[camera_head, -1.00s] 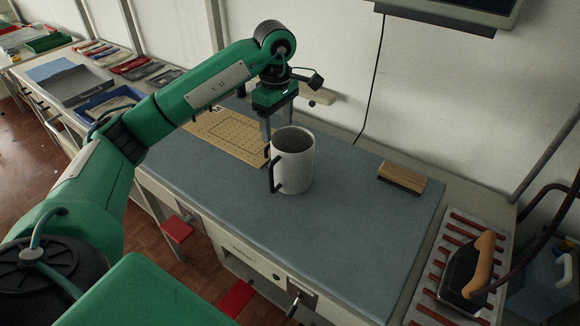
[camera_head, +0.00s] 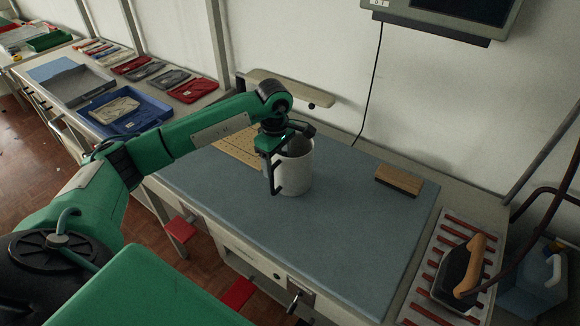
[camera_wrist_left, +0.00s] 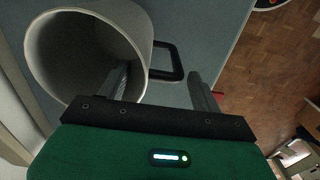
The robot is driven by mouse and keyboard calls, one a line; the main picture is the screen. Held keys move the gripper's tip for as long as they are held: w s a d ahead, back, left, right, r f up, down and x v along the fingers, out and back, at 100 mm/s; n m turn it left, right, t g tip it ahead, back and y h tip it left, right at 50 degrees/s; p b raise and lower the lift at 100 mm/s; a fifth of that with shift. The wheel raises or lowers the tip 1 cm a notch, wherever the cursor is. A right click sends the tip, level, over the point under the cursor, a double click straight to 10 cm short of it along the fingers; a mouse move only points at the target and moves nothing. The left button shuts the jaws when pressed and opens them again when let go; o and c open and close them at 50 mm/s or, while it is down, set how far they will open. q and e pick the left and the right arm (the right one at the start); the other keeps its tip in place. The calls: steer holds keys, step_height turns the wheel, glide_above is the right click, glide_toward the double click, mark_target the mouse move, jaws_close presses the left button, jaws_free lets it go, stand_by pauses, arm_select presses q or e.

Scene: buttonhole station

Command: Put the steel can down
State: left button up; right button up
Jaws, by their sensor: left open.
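The steel can (camera_head: 297,178), pale grey with a dark loop handle, stands upright on the blue-grey mat (camera_head: 330,235). My left gripper (camera_head: 277,165) is open at the can's handle side, low over its rim. In the left wrist view the can (camera_wrist_left: 55,75) shows its open mouth at upper left. There the two fingers of the left gripper (camera_wrist_left: 161,85) are apart, with the handle (camera_wrist_left: 176,62) beyond and between them. One finger overlaps the can's mouth and wall; I cannot tell whether it touches. My right gripper is not in view.
A wooden block (camera_head: 399,181) lies on the mat to the right. An iron (camera_head: 462,270) rests on a red-slatted stand at the right edge. A perforated tan board (camera_head: 235,147) lies behind the can.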

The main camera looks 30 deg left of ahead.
arm_select(q)
jaws_close()
stand_by(0.3)
steer(key=shift+w, duration=0.1)
